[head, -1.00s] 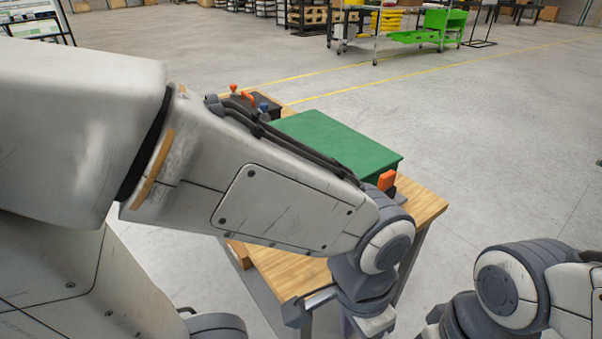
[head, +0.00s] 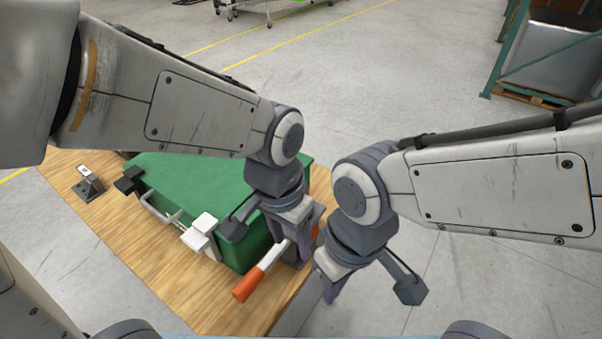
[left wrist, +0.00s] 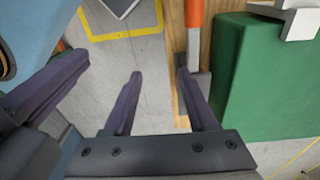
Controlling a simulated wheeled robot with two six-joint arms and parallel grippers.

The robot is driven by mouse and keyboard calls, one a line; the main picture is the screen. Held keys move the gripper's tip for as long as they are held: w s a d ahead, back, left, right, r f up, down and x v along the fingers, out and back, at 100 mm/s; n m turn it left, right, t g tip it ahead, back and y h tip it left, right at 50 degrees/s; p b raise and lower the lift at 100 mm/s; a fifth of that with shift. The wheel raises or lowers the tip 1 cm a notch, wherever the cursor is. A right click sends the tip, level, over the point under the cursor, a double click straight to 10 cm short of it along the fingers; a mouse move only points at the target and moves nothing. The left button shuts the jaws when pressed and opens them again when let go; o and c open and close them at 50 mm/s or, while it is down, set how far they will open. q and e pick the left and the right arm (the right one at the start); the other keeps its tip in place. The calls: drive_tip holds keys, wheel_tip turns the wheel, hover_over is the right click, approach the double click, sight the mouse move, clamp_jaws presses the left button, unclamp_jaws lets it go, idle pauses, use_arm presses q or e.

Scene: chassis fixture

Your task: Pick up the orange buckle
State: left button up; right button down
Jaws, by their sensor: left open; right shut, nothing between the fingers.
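An orange buckle handle (head: 250,283) with a white rod lies tilted along the near right side of a green box (head: 215,180) on the table. In the left wrist view, an orange and grey piece (left wrist: 193,14) stands beside the green box, near the right finger's tip. My left gripper (head: 290,230) is open over the rod's upper end, by the box's right corner. Its open fingers (left wrist: 157,70) show nothing between them. My right gripper (head: 323,265) is shut and empty, just right of the table edge. Part of the rod is hidden by my left gripper.
The wooden table (head: 170,290) is bare along its near side. A white clamp block (head: 202,236) and grey handle are on the box's near side. A small metal bracket (head: 88,183) stands at the left. A rack (head: 550,50) is far right.

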use_arm(q)
drive_tip(key=shift+t, duration=0.4)
drive_tip(key=w+r+p, duration=0.2)
drive_tip(key=w, duration=0.1)
drive_tip(key=w+r+p, duration=0.2)
drive_tip(key=w+r, duration=0.1)
drive_tip(key=w, duration=0.1)
drive_tip(key=w+r+p, duration=0.2)
drive_tip(key=w, duration=0.2)
drive_tip(key=shift+d+r, duration=0.15)
drive_tip(key=shift+d, duration=0.2)
drive_tip(key=shift+w, duration=0.35)
drive_tip(key=f, duration=0.3)
drive_tip(key=f+p, duration=0.1)
drive_tip(key=f, duration=0.1)
drive_tip(key=shift+w+d, duration=0.2)
drive_tip(key=shift+w, duration=0.1)
drive_tip(key=f, duration=0.1)
drive_tip(key=f+p, duration=0.1)
drive_tip(key=f, duration=0.1)
drive_tip(key=f+p, duration=0.1)
drive_tip(key=f, duration=0.1)
drive_tip(key=shift+w+d, duration=0.25)
drive_tip(key=shift+w, duration=0.05)
drive_tip(key=shift+f, duration=0.3)
clamp_jaws()
use_arm(e)
wheel_tip(320, 180, up, 12)
